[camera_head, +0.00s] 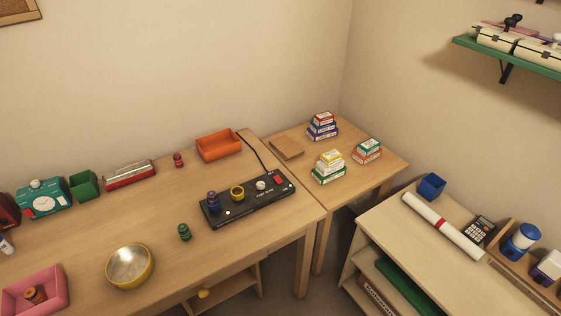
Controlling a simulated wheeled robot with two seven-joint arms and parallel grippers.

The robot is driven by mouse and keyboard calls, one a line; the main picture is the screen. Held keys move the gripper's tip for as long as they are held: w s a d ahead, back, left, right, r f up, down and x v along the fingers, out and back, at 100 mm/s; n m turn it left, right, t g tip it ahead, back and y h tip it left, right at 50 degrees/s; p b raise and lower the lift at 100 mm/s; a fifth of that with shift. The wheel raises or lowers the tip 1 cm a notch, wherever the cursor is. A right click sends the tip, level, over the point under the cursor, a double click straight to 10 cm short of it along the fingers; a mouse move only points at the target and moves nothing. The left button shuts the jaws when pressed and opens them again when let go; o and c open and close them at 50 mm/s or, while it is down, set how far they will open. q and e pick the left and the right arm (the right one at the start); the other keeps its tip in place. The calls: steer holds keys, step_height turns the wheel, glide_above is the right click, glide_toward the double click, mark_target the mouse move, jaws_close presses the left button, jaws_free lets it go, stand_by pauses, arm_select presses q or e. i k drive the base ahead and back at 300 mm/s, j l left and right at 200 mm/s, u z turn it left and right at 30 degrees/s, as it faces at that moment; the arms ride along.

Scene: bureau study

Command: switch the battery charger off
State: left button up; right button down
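The black battery charger (250,206) lies on the long wooden desk, near its right end. A red switch (280,180) sits at the charger's right end; I cannot tell its position at this size. A white round piece (261,185) is left of the switch. A yellow ring-like piece (237,193) and a blue-purple cylinder (213,201) stand on the charger's left half. Small light spots show on its top, too small to read. A dark cord (258,154) runs behind it. Neither of my grippers is in view.
A green cylinder (184,232) and a yellow-rimmed bowl (130,267) stand left of the charger. An orange tray (220,146) is behind it. A pink tray (62,287) is at front left. A side table (375,176) holds stacked boxes. The desk in front of the charger is clear.

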mark_target(278, 179)
steer(key=i+j, duration=0.15)
steer(key=i, duration=0.3)
steer(key=i+j+z, duration=0.15)
steer(key=i, duration=0.3)
